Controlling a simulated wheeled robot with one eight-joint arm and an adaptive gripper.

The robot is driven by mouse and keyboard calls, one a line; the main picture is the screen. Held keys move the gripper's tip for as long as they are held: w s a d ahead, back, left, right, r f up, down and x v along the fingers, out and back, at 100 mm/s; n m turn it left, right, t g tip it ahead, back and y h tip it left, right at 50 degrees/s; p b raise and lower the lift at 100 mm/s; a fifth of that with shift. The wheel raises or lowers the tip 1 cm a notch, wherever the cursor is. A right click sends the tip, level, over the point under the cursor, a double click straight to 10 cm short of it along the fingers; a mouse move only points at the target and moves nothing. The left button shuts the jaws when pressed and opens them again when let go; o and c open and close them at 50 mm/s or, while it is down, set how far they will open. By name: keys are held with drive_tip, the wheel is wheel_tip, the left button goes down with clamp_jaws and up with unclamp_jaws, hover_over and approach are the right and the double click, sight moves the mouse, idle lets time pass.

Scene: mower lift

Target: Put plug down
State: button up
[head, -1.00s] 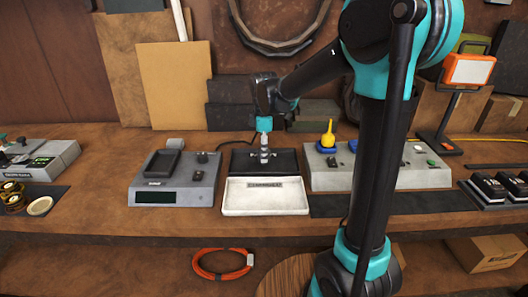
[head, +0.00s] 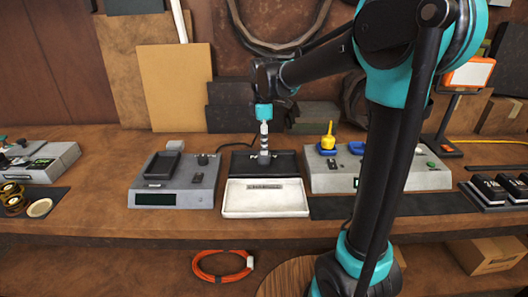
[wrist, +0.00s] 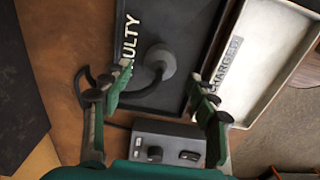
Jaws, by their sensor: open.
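In the wrist view, a grey round-topped plug (wrist: 160,60) is over the black tray marked "FAULTY" (wrist: 184,38). In the head view, the plug (head: 264,156) looks upright on the black tray (head: 286,162). My gripper (wrist: 166,78) points down and is open, one finger on each side of the plug with visible gaps. In the head view, my gripper (head: 264,130) is directly above the tray. A dark curved shape by the plug may be a cable or shadow; I cannot tell.
A white tray (head: 236,199) lies in front of the black one. A grey device (head: 180,195) stands left, and a grey unit with a yellow piece (head: 328,138) stands right. A work lamp (head: 467,75) is further right. Bare bench shows at left.

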wheel_tip(320, 180, up, 7)
idle(0.3)
drive_tip(key=shift+d+r, duration=0.1)
